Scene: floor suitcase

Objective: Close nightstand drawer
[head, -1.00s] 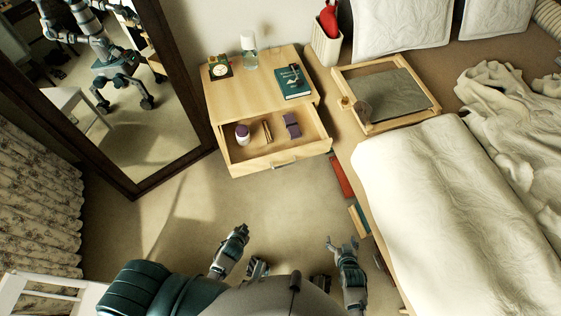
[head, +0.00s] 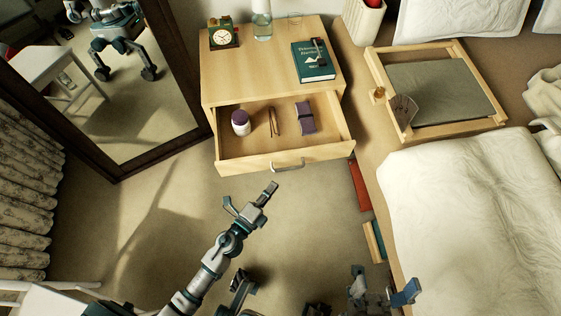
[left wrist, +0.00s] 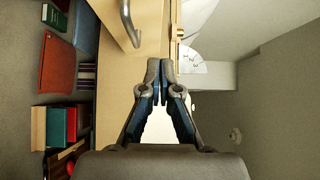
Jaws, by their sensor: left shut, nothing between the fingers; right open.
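The nightstand (head: 268,75) stands at top centre in the head view. Its drawer (head: 338,128) is pulled out, with a purple-lidded bottle (head: 240,122), glasses-like item (head: 273,122) and purple case (head: 305,118) inside. The drawer front has a metal handle (head: 288,165). My left gripper (head: 264,194) is below and just left of the handle, apart from it in the head view. In the left wrist view its fingers (left wrist: 160,72) are shut and empty, with the wooden front and handle (left wrist: 129,22) beyond. My right gripper (head: 387,288) is open and empty, low near the bed.
A clock (head: 223,34), glass bottle (head: 262,25) and teal book (head: 316,62) are on the nightstand. A mirror (head: 115,170) leans at left. The bed (head: 470,215) and a wooden tray (head: 465,130) are at right. Books (head: 360,185) lie beside the bed. Floor before the drawer is clear.

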